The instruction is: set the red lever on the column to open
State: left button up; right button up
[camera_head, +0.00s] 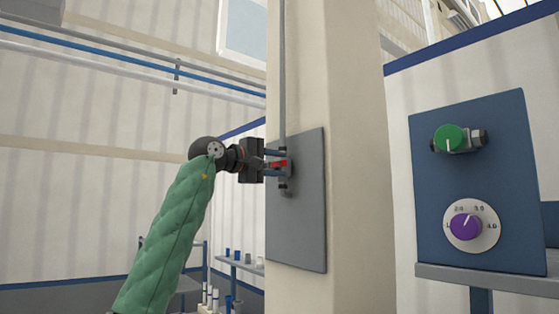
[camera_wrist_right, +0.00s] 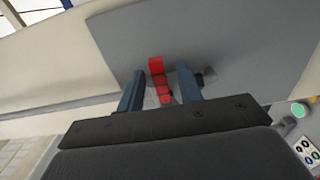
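The red lever (camera_head: 279,163) sits on a grey panel (camera_head: 308,225) on the cream column, at a valve in a thin vertical pipe (camera_head: 282,90). It looks roughly crosswise to the pipe, though the gripper partly hides it. My right gripper (camera_head: 272,163), on the green-sleeved arm, reaches the lever from the left. In the right wrist view the red lever (camera_wrist_right: 157,68) lies between the two blue fingers of the right gripper (camera_wrist_right: 161,84). Gaps show on both sides of it, so the fingers are open around it. My left gripper is out of view.
A blue panel (camera_head: 480,185) with a green knob (camera_head: 449,138) and a purple dial (camera_head: 467,226) stands to the right of the column (camera_head: 340,150). A low table with several small blue cups is behind, at the lower left of the column. Pipes run along the back wall.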

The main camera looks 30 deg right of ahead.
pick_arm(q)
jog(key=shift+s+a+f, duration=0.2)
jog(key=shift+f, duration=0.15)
pick_arm(e)
jog(key=shift+d, duration=0.5)
jog(key=shift+c, duration=0.3)
grip_shut()
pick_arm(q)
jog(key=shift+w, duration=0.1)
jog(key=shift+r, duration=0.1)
pick_arm(e)
jog(key=shift+d, duration=0.15)
